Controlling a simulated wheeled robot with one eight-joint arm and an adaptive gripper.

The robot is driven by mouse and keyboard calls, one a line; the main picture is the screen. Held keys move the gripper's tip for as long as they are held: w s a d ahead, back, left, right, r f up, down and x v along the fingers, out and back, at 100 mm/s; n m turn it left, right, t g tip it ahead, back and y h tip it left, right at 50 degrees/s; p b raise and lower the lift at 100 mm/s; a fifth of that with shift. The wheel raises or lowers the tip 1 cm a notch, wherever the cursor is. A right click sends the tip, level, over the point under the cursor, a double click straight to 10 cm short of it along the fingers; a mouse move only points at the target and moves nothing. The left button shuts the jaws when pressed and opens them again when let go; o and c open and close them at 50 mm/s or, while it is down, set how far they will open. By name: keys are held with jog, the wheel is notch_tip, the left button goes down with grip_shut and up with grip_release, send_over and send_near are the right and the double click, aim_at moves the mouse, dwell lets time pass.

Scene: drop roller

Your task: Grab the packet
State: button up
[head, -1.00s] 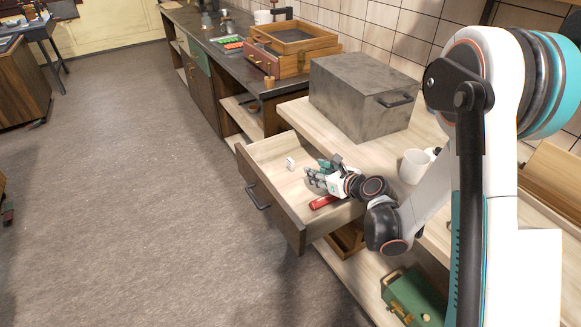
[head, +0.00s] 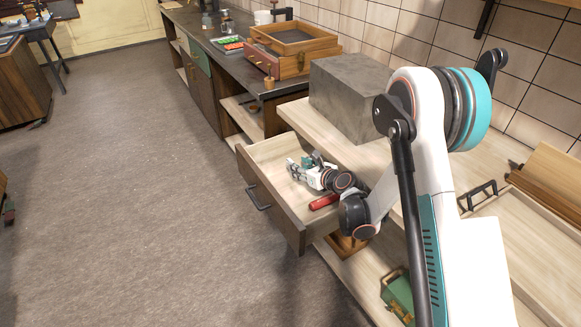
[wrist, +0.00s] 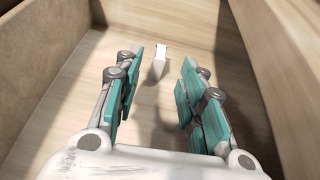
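A small white packet (wrist: 160,62) stands on the drawer floor in the wrist view, just ahead of my fingertips and between their lines. My gripper (wrist: 158,85) is open and empty, with its teal-padded fingers spread to either side. In the head view my gripper (head: 298,168) is down inside the open drawer (head: 277,200). There I cannot clearly tell the packet apart from my fingers.
A red cylindrical object (head: 323,202) lies in the drawer near my wrist. The drawer walls stand close around my gripper. A grey box (head: 350,95) sits on the counter above, and a green box (head: 398,297) is on the lower shelf.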

aim_at(291, 160)
jog(key=x, duration=0.1)
jog(key=b+x, duration=0.1)
jog(key=x, duration=0.2)
jog(key=shift+w+a+r+b, duration=0.2)
jog(key=shift+w+a+b, duration=0.1)
jog(key=shift+b, duration=0.1)
jog(key=shift+d, duration=0.1)
grip_shut()
jog(key=shift+r, duration=0.1)
